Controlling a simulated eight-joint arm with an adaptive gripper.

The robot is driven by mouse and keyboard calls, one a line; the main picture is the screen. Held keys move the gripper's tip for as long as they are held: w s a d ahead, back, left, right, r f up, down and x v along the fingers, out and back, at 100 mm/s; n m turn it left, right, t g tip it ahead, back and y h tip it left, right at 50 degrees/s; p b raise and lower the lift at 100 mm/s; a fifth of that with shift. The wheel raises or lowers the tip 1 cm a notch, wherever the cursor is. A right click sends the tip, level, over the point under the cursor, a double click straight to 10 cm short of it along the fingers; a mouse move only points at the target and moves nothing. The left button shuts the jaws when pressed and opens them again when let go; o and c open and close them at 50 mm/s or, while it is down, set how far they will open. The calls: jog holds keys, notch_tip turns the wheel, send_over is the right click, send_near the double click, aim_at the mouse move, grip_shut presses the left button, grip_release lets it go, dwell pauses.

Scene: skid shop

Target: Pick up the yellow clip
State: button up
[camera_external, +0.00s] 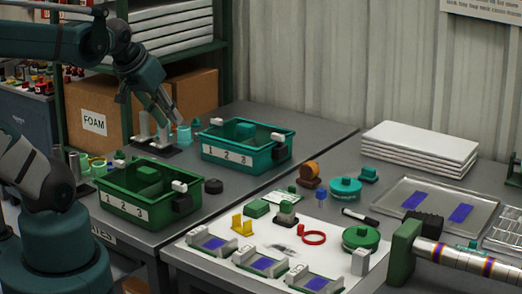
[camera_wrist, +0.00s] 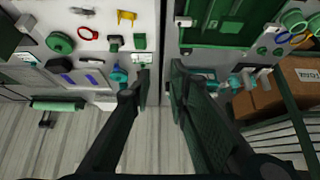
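The yellow clip (camera_external: 242,224) sits on the white sheet of the right table in the external view, behind the grey fixtures. It also shows small near the top of the wrist view (camera_wrist: 126,17), left of my fingers. My gripper (camera_wrist: 161,82) is open and empty, with a clear gap between its two dark green fingers. In the external view my gripper hangs at the upper left by the cardboard boxes, well away from the clip. Its fingertips are hard to make out there.
A green bin (camera_external: 112,211) and a teal bin (camera_external: 204,157) stand on the left table. Near the clip are a red ring (camera_external: 313,239), a green round container (camera_external: 361,237) and grey fixtures (camera_external: 261,262). White panels (camera_external: 420,143) are stacked at the back right.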

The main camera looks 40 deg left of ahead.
dwell(0.3)
jog(key=o, duration=0.5)
jog(key=shift+o, duration=0.2)
jog(key=w+d+f+n+g, duration=0.2)
jog(key=w+d+f+n, duration=0.2)
jog(key=f, duration=0.4)
jog(key=w+d+f+n+g+b, duration=0.1)
jog(key=w+d+f+n+g, duration=0.1)
jog(key=w+d+f+n, duration=0.3)
jog(key=w+d+f+n+g, duration=0.3)
jog(key=w+d+f+n, duration=0.2)
jog(key=f, duration=0.7)
jog(key=shift+n, duration=0.8)
